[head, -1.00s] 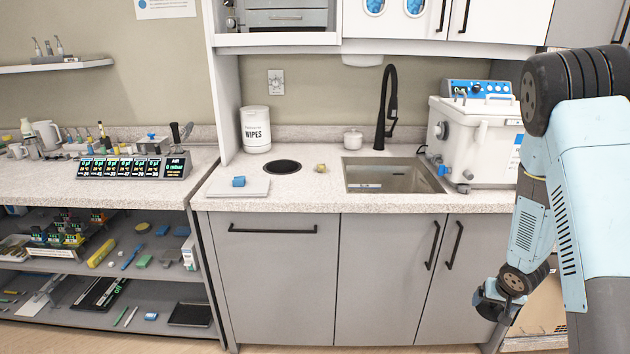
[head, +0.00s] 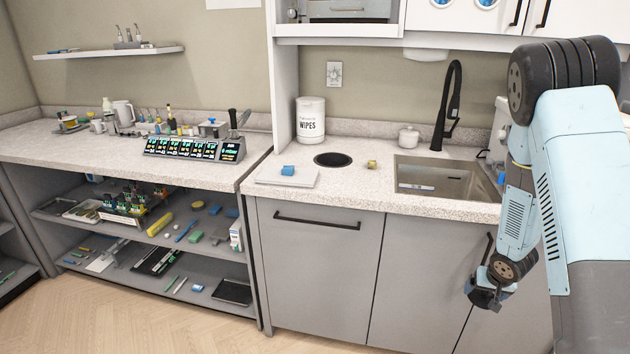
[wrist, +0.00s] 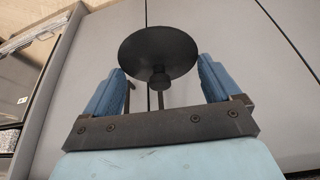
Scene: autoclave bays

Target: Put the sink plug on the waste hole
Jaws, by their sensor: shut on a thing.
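My gripper (head: 483,297) hangs low in front of the grey cabinet doors, below the counter's front edge. In the wrist view my gripper (wrist: 158,82) is shut on the sink plug (wrist: 158,52), a dark round disc with a small knob, between its blue fingers. The plug cannot be made out in the head view. The steel sink basin (head: 480,183) is set in the counter, partly hidden by my arm. No waste hole can be made out in the basin. A dark round opening (head: 333,159) lies in the countertop left of the basin.
A black tap (head: 449,105) stands behind the basin. A wipes tub (head: 310,121), a white jar (head: 409,137), a small yellowish object (head: 372,164) and a board with a blue block (head: 288,170) are on the counter. An open shelf unit (head: 150,240) stands left. Floor at lower left is clear.

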